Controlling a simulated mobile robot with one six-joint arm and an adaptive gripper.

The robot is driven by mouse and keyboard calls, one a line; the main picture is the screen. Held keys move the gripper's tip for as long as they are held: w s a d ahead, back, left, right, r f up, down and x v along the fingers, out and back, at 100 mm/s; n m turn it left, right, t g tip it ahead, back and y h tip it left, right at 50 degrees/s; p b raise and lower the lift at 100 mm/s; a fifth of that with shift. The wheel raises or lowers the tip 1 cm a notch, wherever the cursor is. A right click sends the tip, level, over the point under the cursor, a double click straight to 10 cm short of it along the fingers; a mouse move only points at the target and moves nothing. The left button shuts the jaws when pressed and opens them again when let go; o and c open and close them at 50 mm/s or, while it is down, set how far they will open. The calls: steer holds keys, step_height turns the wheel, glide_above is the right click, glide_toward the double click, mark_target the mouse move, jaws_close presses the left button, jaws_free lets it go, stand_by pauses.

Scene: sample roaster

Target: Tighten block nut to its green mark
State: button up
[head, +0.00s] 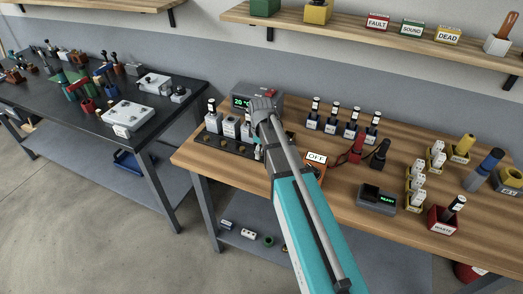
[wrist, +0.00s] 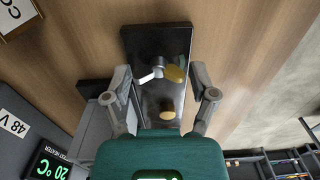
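In the wrist view my gripper (wrist: 163,95) is open, its two grey fingers spread on either side of a glossy black block (wrist: 170,45). Between the fingers, a small grey cylinder with a pale lever (wrist: 152,74) shows on the block, with a brass disc (wrist: 176,74) to its right and a smaller brass spot below. I cannot tell for sure which of these is the block nut. In the head view my gripper (head: 262,108) is seen from behind at the heater, and my arm hides the block's area.
The heater reads 20 °C (head: 241,101).

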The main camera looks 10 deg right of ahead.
steer(key=shift+o, duration=1)
steer(key=shift+n, duration=0.4)
steer(key=n, duration=0.4)
steer(key=shift+r+p, duration=0.4)
steer(key=shift+p, duration=0.05)
step_height(320, 180, up, 13)
steer(key=p, duration=1.3)
steer(key=s+f+m+b, duration=0.1)
steer(key=s+m, duration=1.1)
steer(key=s, duration=0.1)
steer(key=shift+s+f+m+b, duration=0.4)
